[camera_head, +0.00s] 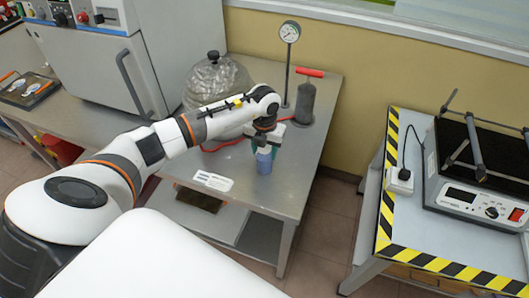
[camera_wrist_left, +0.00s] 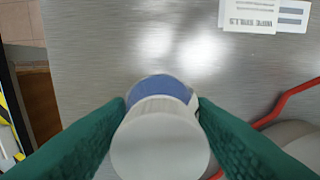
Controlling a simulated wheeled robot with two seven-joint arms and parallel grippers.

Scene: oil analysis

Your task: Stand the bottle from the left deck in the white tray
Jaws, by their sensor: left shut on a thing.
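The bottle (camera_head: 264,161) is small and blue with a white cap. It is upright at the metal table, near its right front part. My left gripper (camera_head: 266,140) comes down on it from above, with green fingers. In the left wrist view the fingers are closed on both sides of the bottle (camera_wrist_left: 160,140), whose round white cap faces the camera. I cannot tell whether its base touches the table. I make out no white tray in either view. My right gripper is not in view.
The metal table (camera_head: 300,170) holds a clear bag-like vessel (camera_head: 215,78), a gauge on a stand (camera_head: 289,32), a grey pump with red handle (camera_head: 306,98) and a wipes label (camera_head: 213,181). A striped-edge table (camera_head: 400,225) with a shaker (camera_head: 480,190) stands right, across a floor gap.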

